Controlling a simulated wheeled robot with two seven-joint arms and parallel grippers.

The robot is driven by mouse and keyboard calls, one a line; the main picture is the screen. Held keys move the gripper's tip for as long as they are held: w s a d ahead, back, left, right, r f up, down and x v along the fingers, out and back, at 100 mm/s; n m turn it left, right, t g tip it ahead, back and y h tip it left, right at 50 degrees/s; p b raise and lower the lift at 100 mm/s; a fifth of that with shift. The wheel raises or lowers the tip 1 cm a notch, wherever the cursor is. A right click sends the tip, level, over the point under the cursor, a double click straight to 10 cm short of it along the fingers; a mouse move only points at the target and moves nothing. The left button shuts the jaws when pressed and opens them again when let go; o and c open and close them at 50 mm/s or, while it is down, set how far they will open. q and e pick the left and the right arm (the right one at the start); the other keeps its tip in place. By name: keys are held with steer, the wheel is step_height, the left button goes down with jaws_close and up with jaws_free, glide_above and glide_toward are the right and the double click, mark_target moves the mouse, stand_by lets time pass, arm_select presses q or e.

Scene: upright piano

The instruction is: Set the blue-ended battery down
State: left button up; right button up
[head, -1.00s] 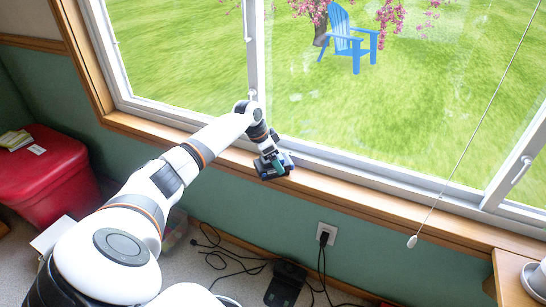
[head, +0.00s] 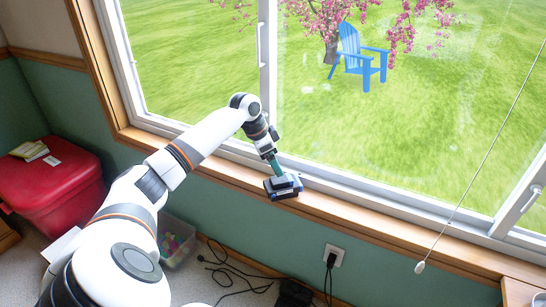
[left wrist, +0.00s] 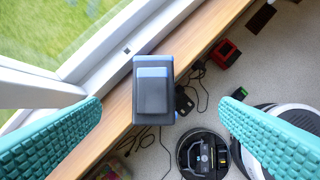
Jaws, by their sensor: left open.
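The blue-ended battery (head: 283,187), a dark grey block with blue edges, rests on the wooden window sill (head: 335,211). In the left wrist view the battery (left wrist: 153,92) lies between my teal fingers, with clear gaps on both sides. The battery's underside is hidden. My right gripper is not in view.
The window frame (head: 350,190) rises just behind the sill. A wall outlet (head: 333,256) with a plug and black cords is below. A red bin (head: 45,182) stands at the left, with a clear tub (head: 177,241) on the floor. The sill is clear to the right.

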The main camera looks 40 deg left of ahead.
arm_select(q)
steer(key=s+d+f+m, duration=0.1)
steer(key=s+d+f, duration=0.3)
steer(key=d+f, duration=0.65)
steer(key=s+d+f, duration=0.3)
steer(key=d+f, duration=0.4)
steer(key=d, duration=0.7)
steer(key=s+d+f+n+y, duration=0.1)
steer(key=s+d+f+n, duration=0.1)
steer(key=s+f, duration=0.7)
steer(key=s+d+f+n+g, duration=0.1)
steer(key=s+d+f, duration=0.3)
steer(key=s+f, duration=0.4)
steer(key=s+n, duration=0.1)
steer(key=s, duration=0.3)
steer(key=shift+f+n+y, duration=0.3)
steer(key=shift+f+y, duration=0.05)
steer(key=shift+y, duration=0.05)
steer(key=shift+s+d, duration=0.1)
